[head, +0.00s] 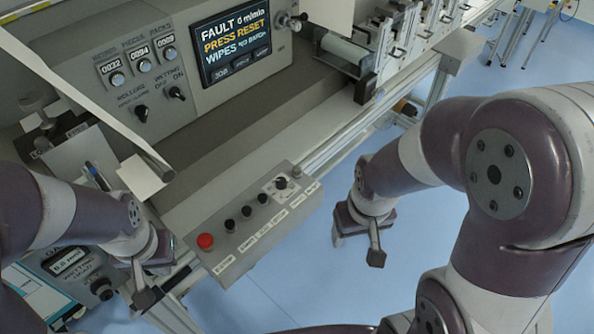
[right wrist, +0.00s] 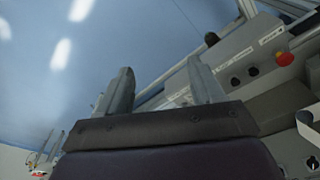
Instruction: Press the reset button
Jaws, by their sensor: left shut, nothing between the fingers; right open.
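A grey control box (head: 250,218) on the machine's front edge carries a red mushroom button (head: 205,241), several black buttons (head: 246,211) in a row and a dial (head: 281,183). Their labels are too small to read, so I cannot tell which is reset. My left gripper (head: 147,290) is shut and empty, left of and below the red button, apart from the box. My right gripper (head: 357,246) is open and empty over the floor, right of the box. In the right wrist view the red button (right wrist: 285,59) shows at the upper right, beyond my open right gripper (right wrist: 162,88).
A screen (head: 234,42) reads "FAULT" and "PRESS RESET". Counters and knobs (head: 140,70) sit left of it. A metal rail (head: 365,125) runs along the machine's front edge. Blue floor (head: 330,285) lies open in front. A small device (head: 75,270) with a display stands at the lower left.

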